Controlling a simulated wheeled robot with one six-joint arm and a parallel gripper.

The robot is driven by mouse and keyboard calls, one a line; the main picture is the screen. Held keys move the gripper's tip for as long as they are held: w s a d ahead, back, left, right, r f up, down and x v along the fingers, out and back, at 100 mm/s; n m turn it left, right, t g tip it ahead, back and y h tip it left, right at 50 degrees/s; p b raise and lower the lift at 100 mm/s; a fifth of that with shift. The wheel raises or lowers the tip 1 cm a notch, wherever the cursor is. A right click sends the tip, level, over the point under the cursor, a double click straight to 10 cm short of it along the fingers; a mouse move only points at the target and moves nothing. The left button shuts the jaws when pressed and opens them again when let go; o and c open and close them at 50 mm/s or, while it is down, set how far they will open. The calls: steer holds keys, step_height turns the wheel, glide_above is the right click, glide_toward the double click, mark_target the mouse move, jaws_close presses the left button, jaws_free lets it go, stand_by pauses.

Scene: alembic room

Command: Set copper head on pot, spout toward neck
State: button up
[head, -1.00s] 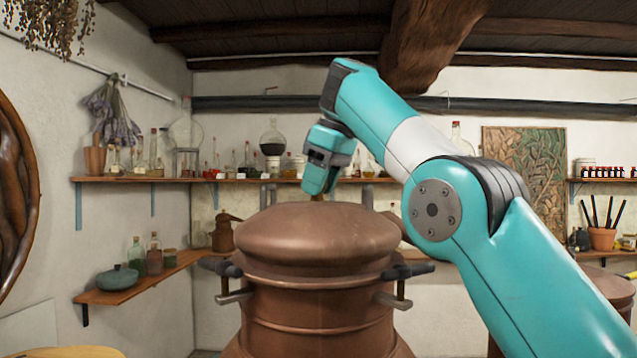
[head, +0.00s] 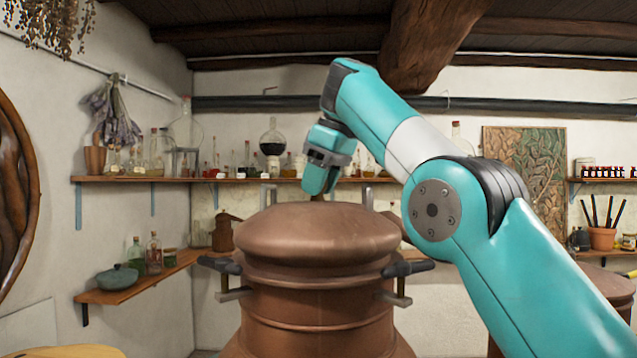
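The copper head (head: 317,234), a wide rounded dome, sits level over the copper pot (head: 318,312). Its lower edge appears to rest on the pot's collar, but I cannot tell how closely it is seated. A copper piece, apparently its spout (head: 393,226), shows at the right behind my arm and slopes away; its far end is hidden. My gripper (head: 318,189) points down at the top of the dome, with its fingers at the small knob there. The fingers partly hide the knob, so I cannot tell whether they are closed on it.
Dark-handled clamps (head: 221,265) stick out on both sides of the pot. Another copper vessel (head: 608,287) stands at the right, partly behind my arm. Wall shelves (head: 240,180) with bottles and flasks run behind, and a lower corner shelf (head: 135,283) is at the left.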

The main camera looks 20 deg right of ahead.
steer(key=o, duration=0.5)
steer(key=shift+f, duration=0.1)
steer(key=p+v, duration=0.6)
steer(key=v, duration=0.6)
steer(key=shift+p, duration=0.4)
